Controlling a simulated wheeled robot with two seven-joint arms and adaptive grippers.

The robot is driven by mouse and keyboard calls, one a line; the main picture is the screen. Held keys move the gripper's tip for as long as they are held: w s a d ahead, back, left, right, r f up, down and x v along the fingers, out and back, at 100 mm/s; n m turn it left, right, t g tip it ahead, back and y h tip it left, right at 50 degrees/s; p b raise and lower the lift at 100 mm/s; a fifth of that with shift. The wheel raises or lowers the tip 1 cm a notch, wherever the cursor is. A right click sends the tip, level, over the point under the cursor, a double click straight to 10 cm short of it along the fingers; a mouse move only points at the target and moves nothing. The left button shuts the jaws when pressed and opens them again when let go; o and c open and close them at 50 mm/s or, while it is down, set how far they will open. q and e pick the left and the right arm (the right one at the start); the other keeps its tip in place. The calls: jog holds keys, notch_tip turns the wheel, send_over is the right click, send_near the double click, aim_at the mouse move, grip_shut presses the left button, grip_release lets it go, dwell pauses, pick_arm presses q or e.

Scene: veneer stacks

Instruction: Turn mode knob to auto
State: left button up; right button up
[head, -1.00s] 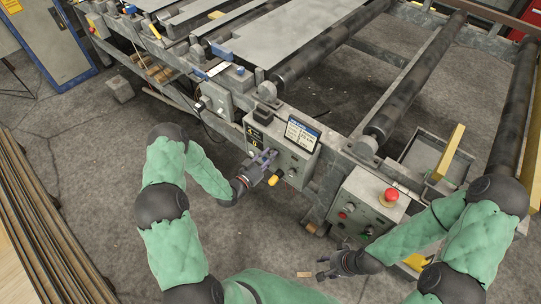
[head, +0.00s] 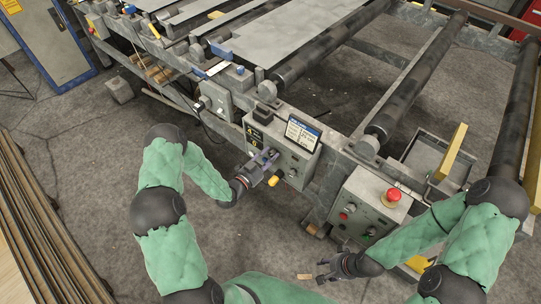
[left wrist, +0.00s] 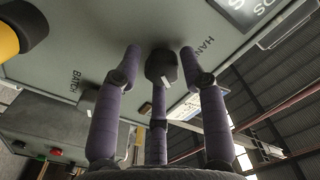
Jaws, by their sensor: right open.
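The grey control box (head: 297,158) with a small display sits on the machine's front rail. In the left wrist view, a dark round mode knob (left wrist: 161,66) with a small white mark stands on the panel (left wrist: 110,42) between the labels "BATCH" and "HAND"; no "AUTO" label is readable. My left gripper (head: 266,158) is at the box's front. My right gripper (head: 324,270) is open and empty, low at the front.
A yellow-and-black control (left wrist: 20,28) sits beside the knob on the same panel and also shows in the head view (head: 273,181). A second box with a red emergency button (head: 391,195) stands to the right. Rollers (head: 415,75) lie behind.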

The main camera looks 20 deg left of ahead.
dwell(0.3)
pick_arm(q)
jog(key=v, duration=0.6)
jog(key=shift+r, duration=0.1)
jog(key=shift+d, duration=0.1)
dwell(0.6)
jog(key=s+d+f+n+g+y+p, duration=0.2)
jog(key=s+d+f+n+g+p, duration=0.2)
jog(key=s+d+f+n+g, duration=0.4)
jog(key=s+d+n+g, duration=0.2)
jog(key=s+d+g, duration=0.1)
jog(key=s, duration=0.4)
jog(key=s+d+r+n+g+p, duration=0.1)
jog(key=s+d+n+g, duration=0.1)
jog(key=s+g, duration=0.3)
jog(key=s+d, duration=0.1)
jog(key=s, duration=0.2)
jog(key=shift+s+d+g+p, duration=0.2)
jog(key=shift+d+g+p, duration=0.1)
jog(key=shift+d, duration=0.1)
